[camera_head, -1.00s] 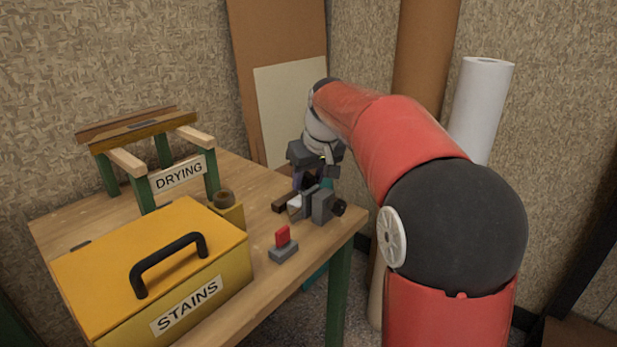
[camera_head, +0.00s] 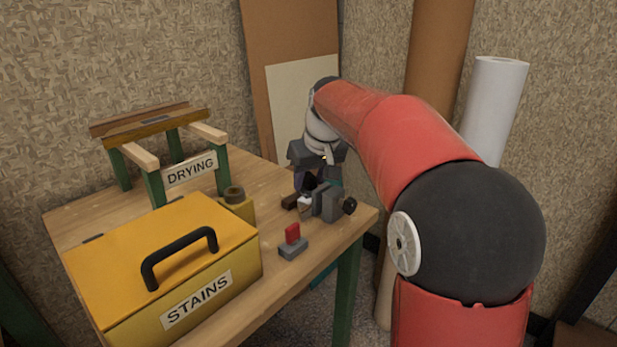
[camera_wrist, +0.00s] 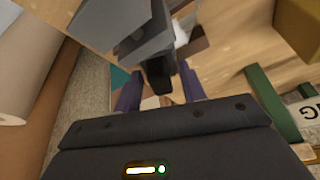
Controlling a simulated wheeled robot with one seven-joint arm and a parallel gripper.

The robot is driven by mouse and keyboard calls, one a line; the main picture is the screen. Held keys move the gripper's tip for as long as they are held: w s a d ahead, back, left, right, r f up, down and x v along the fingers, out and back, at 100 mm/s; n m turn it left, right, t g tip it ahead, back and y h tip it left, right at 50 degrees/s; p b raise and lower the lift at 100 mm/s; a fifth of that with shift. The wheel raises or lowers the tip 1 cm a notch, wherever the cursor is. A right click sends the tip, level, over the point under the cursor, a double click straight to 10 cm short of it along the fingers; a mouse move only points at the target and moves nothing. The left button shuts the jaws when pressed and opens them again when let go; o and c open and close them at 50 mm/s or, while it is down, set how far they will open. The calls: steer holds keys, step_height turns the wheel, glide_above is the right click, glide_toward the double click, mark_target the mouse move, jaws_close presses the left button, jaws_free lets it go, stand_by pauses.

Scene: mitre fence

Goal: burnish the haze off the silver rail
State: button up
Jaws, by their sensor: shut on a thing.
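My gripper (camera_head: 318,178) is low over the back right of the workbench, beside a grey vise (camera_head: 328,203). In the wrist view its purple fingers (camera_wrist: 160,90) are shut on a dark block (camera_wrist: 158,75). The block's far end is close to the vise (camera_wrist: 112,18); I cannot tell whether they touch. A dark brown bar (camera_head: 289,202) and a small whitish piece (camera_head: 305,204) show at the vise's left side, partly hidden by the gripper and jaws. I cannot make out a clear silver rail or any haze on it.
A yellow STAINS box (camera_head: 165,255) with a black handle fills the bench's front left. A DRYING rack (camera_head: 190,172) carrying wooden bars stands behind it. A red-topped grey block (camera_head: 292,244) sits near the front edge. A white roll (camera_head: 493,105) stands at right.

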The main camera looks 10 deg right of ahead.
steer(key=shift+w+d, duration=0.25)
steer(key=shift+d, duration=0.9)
steer(key=shift+s+a, duration=0.2)
steer(key=shift+a, duration=0.55)
steer(key=shift+s+a, duration=0.15)
steer(key=shift+a, duration=0.55)
steer(key=shift+d, duration=0.15)
steer(key=shift+w+d, duration=0.2)
steer(key=shift+d, duration=0.45)
steer(key=shift+w+d, duration=0.15)
steer(key=shift+d, duration=0.5)
steer(key=shift+s+a, duration=0.15)
steer(key=shift+a, duration=0.6)
